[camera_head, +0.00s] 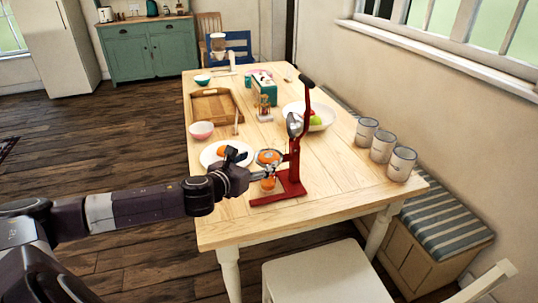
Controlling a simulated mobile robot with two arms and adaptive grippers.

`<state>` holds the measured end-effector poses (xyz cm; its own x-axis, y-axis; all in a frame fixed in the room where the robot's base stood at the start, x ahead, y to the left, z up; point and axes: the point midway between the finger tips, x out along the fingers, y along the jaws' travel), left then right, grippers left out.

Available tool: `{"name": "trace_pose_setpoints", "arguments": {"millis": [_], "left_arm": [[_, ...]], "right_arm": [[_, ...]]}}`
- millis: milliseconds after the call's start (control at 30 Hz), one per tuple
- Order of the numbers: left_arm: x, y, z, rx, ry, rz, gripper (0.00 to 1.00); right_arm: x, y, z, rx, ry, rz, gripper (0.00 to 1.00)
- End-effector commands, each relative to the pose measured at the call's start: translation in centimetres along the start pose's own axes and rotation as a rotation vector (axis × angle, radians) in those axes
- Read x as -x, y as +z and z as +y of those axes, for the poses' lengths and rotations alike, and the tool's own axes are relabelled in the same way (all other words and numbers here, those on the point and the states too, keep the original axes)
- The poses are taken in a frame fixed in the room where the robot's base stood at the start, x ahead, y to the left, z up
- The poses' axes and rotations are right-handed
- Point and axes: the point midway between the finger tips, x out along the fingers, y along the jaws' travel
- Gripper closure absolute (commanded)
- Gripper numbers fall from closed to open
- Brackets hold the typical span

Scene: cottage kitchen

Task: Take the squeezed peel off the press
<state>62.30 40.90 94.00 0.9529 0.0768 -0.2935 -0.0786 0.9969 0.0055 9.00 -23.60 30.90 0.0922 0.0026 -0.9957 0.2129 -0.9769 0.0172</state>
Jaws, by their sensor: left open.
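The red lever press (296,158) stands near the front of the wooden table, its handle raised. Its metal upper cup (294,124) hangs above the round strainer holder (269,157). A small glass with orange contents (267,183) stands under the holder on the press base. My left gripper (262,171) reaches in from the left and is open, its fingertips just below and beside the holder. My right gripper is out of view.
A white plate (205,156) with orange pieces (222,151) lies left of the press. Several metal tins (383,146) line the right edge. The front strip is clear.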

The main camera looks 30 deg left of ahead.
Motion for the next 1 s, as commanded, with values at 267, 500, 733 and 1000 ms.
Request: {"name": "trace_pose_setpoints", "arguments": {"millis": [267,500,733,1000], "left_arm": [[-2.0,0.3,0.1,0.007,0.0,0.0,0.35],[-5.1,0.4,0.4,0.008,-0.001,0.0,0.35],[-6.1,0.2,0.3,0.006,-0.002,0.002,0.35],[-6.1,0.2,0.4,0.005,-0.002,0.002,0.46]], "right_arm": [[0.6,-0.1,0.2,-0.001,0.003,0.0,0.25],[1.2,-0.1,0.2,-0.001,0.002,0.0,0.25],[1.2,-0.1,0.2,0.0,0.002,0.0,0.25],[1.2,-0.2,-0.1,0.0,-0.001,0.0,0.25]]}}
